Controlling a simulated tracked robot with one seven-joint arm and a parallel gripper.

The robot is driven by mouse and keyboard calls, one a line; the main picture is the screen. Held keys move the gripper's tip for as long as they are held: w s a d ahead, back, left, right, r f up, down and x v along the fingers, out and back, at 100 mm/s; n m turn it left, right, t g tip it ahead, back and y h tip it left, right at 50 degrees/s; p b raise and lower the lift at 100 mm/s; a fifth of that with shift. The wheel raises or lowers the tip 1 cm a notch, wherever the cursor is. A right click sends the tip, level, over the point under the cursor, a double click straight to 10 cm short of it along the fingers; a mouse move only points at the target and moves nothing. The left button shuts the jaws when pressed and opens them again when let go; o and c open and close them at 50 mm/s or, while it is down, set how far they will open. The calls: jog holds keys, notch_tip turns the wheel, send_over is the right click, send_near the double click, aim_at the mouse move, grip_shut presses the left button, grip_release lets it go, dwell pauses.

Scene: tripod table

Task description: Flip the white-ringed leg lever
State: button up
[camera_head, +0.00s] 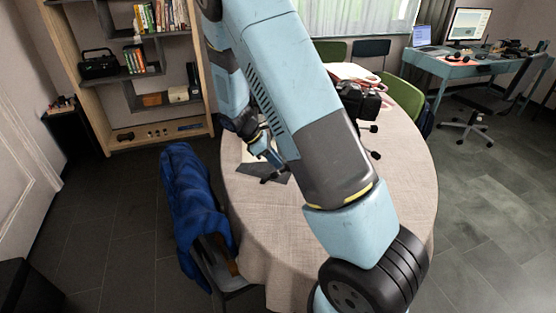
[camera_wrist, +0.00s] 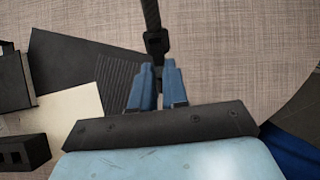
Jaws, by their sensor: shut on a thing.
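In the wrist view a black tripod leg (camera_wrist: 151,14) comes down from the top edge and ends in a black lever block (camera_wrist: 157,42). My gripper (camera_wrist: 156,66) has its two blue fingers closed around the lower part of this lever, pointing up the picture. No white ring shows on the part in view; the fingers hide some of it. In the head view my gripper (camera_head: 274,161) is low over the left part of the table, beside a dark flat thing. Most of the tripod is hidden behind my arm there; black leg ends (camera_head: 374,155) show to its right.
The round table (camera_head: 410,190) has a beige cloth. A dark folder (camera_wrist: 70,65) and pale paper (camera_wrist: 75,115) lie left of my fingers in the wrist view. A black bag or camera (camera_head: 360,101) stands behind my arm. A chair with a blue jacket (camera_head: 195,205) is at the left.

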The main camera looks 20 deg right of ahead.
jog(key=shift+d+r, duration=0.2)
jog(key=shift+r, duration=0.6)
dwell(0.4)
jog(key=shift+r, duration=0.15)
grip_shut()
jog(key=shift+s+d+r, duration=0.25)
jog(key=shift+d+r, duration=0.45)
dwell(0.7)
jog(key=shift+c, duration=0.3)
grip_release()
jog(key=shift+o, duration=1.3)
jog(key=shift+r, duration=0.1)
jog(key=shift+v, duration=2.95)
